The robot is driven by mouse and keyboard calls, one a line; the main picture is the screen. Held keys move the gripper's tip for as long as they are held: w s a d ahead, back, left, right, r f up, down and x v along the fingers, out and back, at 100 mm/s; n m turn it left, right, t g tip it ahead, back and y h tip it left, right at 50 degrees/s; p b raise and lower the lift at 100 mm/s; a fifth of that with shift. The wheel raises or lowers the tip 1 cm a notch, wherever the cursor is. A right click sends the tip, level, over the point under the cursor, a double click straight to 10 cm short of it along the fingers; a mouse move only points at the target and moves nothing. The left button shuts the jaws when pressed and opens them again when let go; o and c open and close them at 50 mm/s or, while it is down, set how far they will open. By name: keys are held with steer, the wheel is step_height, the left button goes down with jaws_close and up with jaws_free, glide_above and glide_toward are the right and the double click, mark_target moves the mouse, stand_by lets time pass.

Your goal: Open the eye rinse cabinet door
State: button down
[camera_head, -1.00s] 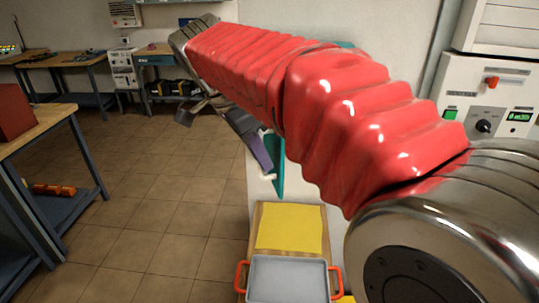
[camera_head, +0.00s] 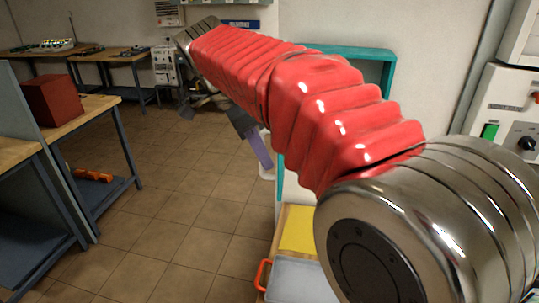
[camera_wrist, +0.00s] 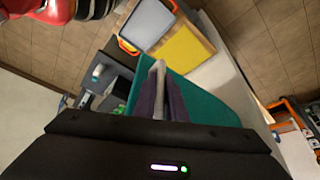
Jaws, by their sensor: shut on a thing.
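The eye rinse cabinet (camera_head: 355,52) is a teal-rimmed box on the pale wall, mostly hidden behind my red-sleeved arm. Its teal door (camera_wrist: 200,100) runs beside and beyond my fingers in the wrist view. In the head view, a narrow teal strip (camera_head: 279,180), seemingly the door, shows below my arm. My gripper (camera_wrist: 160,80) has purple-grey fingers shut on a pale bar, seemingly the door handle (camera_wrist: 159,70). In the head view the fingers (camera_head: 259,150) point down right. The door appears to stand out from the cabinet; how far is hidden by my arm.
Below is a wooden surface with a yellow sheet (camera_head: 298,229) and a grey tray with orange handles (camera_head: 263,274). Workbenches stand at left, one with a red box (camera_head: 53,100). A control panel (camera_head: 510,125) is at right. The tiled floor in the middle is clear.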

steer(key=c, duration=1.8)
jaws_free()
steer(key=shift+s, duration=0.2)
steer(key=shift+a+r, duration=0.1)
steer(key=shift+r, duration=0.05)
steer(key=v, duration=1.1)
steer(key=shift+r, duration=0.25)
steer(key=shift+s, duration=0.1)
